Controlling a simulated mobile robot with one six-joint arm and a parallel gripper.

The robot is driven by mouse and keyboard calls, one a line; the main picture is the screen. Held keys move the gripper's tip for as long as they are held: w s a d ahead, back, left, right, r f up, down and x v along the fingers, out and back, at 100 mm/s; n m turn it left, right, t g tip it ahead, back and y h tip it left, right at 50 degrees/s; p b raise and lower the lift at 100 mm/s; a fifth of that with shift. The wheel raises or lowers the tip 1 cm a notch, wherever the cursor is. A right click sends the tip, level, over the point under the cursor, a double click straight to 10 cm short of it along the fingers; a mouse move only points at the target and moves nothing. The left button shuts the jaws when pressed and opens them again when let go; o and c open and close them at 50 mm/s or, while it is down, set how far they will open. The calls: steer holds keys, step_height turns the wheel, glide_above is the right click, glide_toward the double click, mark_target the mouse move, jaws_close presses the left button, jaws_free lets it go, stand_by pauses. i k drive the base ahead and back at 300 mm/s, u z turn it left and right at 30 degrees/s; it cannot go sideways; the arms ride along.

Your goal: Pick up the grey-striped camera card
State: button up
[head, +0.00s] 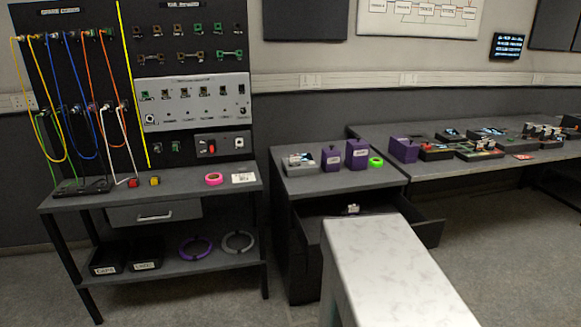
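I cannot make out a grey-striped camera card for certain; the small items are too small to read. Small cards and boards lie among dark trays (480,151) on the long right table. A small pale item (351,209) lies in the open drawer (425,229) of the middle cabinet; I cannot tell what it is. A white labelled card (243,178) lies on the left bench, right of a pink tape roll (214,179). My gripper is not in view.
The left bench (190,192) stands under a black cable board (65,100). The middle cabinet top (340,185) holds a grey tray (300,161), purple boxes (332,158) and a green tape roll (376,162). A pale marbled block fills the lower middle foreground. Floor shows on both sides.

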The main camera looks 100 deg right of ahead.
mark_target(293, 161)
steer(key=i, duration=1.1)
steer(key=u, duration=0.15)
steer(key=k, duration=0.2)
steer(key=z, duration=2.45)
steer(key=i, duration=0.35)
steer(key=z, duration=0.05)
